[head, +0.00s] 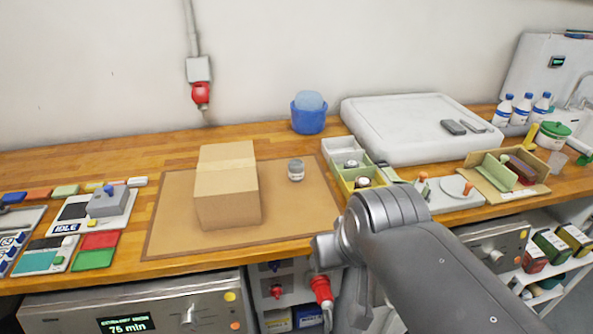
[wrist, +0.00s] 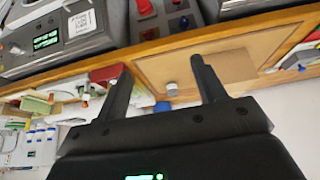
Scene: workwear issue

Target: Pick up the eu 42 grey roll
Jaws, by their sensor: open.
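A small grey roll (head: 296,169) stands upright on the brown mat, just right of the cardboard box; I cannot read a size on it. It also shows in the wrist view as a small pale cylinder (wrist: 172,90), beyond and between the fingers. Similar small round pieces (head: 350,163) sit in the bins to its right. My gripper (wrist: 160,66) is open and empty, well away from the roll. In the head view, my arm reaches in from the lower right and the fingers cannot be made out.
A tall cardboard box (head: 227,188) stands on the mat (head: 172,222), close left of the roll. A blue tub (head: 308,118) is behind it. The bins (head: 345,151) and a white case (head: 415,125) lie to the right. The mat's front right is bare.

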